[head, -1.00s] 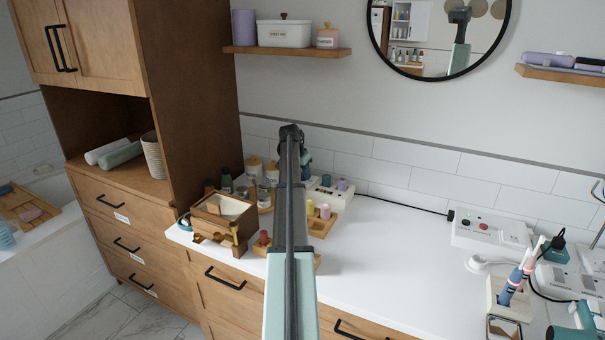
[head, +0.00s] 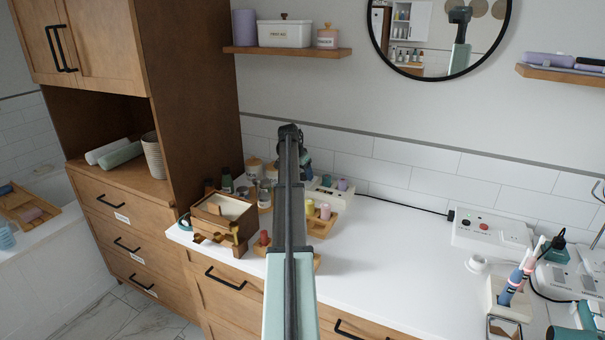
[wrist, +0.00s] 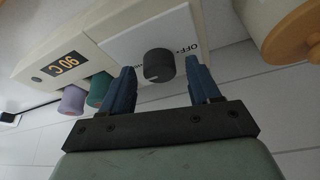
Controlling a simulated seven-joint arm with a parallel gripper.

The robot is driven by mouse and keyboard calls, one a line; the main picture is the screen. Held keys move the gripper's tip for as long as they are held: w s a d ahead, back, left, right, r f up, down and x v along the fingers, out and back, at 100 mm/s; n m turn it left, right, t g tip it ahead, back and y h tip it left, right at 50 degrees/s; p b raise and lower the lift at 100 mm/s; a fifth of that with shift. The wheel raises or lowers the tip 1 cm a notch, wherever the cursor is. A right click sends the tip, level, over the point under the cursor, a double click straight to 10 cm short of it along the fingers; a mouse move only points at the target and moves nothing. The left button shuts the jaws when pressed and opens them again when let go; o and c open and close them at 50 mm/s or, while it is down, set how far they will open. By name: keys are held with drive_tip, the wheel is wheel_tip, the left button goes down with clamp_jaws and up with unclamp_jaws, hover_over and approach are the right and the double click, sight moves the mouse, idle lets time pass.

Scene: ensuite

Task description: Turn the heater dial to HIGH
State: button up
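The heater (wrist: 95,50) is a white box with a "90 C" display (wrist: 63,65) and a pale panel that carries a black round dial (wrist: 158,65). Part of the lettering "OFF" shows beside the dial; the HIGH mark cannot be read. My gripper (wrist: 162,82) is open in the wrist view, with one blue finger on each side of the dial. I see gaps between fingers and dial; how deep the fingers reach is unclear. In the head view the heater (head: 328,193) is partly hidden behind my arm, and the dial is hidden.
Purple (wrist: 72,98) and green (wrist: 98,88) round pieces sit at the heater near one finger. In the head view a wooden box (head: 222,213) and small jars crowd the counter left of my arm. The white counter (head: 390,250) to the right is largely clear.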

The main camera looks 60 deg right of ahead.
drive_tip(key=v, duration=1.3)
drive_tip(key=shift+a+r, duration=0.2)
drive_tip(key=shift+r, duration=0.1)
drive_tip(key=shift+w, duration=0.1)
